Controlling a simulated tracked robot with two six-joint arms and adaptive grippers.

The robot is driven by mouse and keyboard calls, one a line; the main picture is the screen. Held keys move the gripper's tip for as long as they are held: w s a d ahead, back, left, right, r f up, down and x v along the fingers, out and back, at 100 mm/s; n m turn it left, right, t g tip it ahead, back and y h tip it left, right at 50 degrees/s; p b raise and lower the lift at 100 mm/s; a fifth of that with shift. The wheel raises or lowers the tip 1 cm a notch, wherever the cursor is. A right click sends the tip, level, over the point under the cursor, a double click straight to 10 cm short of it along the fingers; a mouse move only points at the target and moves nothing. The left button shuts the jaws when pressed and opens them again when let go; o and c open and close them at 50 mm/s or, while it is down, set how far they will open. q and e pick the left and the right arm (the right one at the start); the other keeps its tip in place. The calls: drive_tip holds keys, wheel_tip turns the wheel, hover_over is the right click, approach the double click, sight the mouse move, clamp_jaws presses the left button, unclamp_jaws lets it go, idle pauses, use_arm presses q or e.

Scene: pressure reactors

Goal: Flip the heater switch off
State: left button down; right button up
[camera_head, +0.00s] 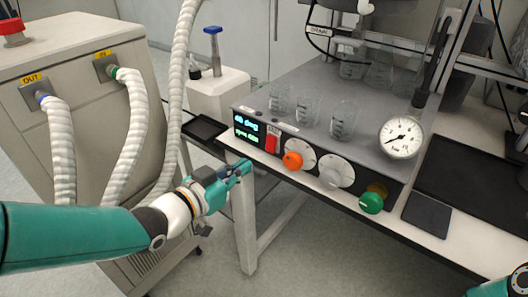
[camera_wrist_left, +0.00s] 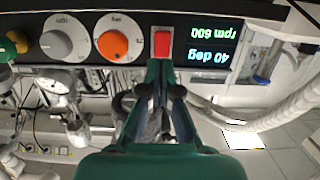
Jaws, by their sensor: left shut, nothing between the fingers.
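The red heater switch (camera_head: 271,143) is on the black front panel, between the lit display (camera_head: 249,130) and the orange knob (camera_head: 293,161). In the left wrist view the switch (camera_wrist_left: 162,43) is just beyond my fingertips, with the orange knob (camera_wrist_left: 113,46) on its left and the display (camera_wrist_left: 212,52) on its right. My left gripper (camera_head: 243,168) is shut and empty, in front of the panel and below the switch. I cannot tell whether the fingertips touch the panel. My right gripper is out of view.
A grey knob (camera_head: 331,178) and a green knob (camera_head: 371,203) continue along the panel. Glass beakers (camera_head: 343,120) and a pressure gauge (camera_head: 401,138) are above it. White hoses (camera_head: 133,128) run from a beige unit (camera_head: 66,61) on the left. The floor below is open.

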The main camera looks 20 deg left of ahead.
sight(271, 150)
use_arm(q)
drive_tip(key=x, duration=0.8)
